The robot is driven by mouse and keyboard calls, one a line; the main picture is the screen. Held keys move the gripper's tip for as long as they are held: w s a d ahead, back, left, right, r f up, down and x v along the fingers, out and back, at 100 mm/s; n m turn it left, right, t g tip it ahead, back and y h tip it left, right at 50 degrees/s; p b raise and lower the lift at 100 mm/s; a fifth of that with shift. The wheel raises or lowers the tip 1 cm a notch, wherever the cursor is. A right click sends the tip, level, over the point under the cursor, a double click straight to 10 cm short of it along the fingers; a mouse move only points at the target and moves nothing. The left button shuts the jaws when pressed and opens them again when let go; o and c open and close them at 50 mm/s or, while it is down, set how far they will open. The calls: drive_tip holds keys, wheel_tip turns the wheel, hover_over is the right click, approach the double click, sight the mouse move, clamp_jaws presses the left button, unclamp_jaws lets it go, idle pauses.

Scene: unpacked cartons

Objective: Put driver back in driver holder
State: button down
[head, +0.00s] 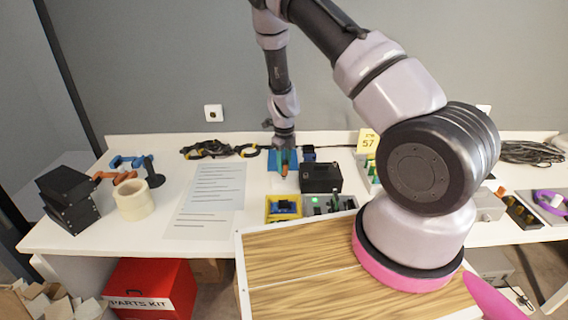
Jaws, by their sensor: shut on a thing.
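My gripper (284,148) points down over the back middle of the white table. It is shut on the driver (284,169), a small upright piece with orange and green showing just below the jaws. A blue block (274,161), which looks like the driver holder, stands directly behind and around the driver. The driver overlaps the blue block in the picture; I cannot tell whether it is inside it, touching it or in front of it. The jaws themselves are small and partly hidden by the wrist.
A black box (320,178) stands close at the right, with a yellow tray (283,208) and a grey unit with a green light (327,205) in front. A paper sheet (208,198), tape roll (133,200) and black boxes (68,197) lie left. Cables (210,149) lie behind.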

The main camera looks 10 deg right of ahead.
drive_tip(key=shift+f, duration=0.45)
drive_tip(key=shift+c, duration=2.3)
unclamp_jaws()
wheel_tip(320, 180, up, 11)
drive_tip(key=shift+f, duration=0.15)
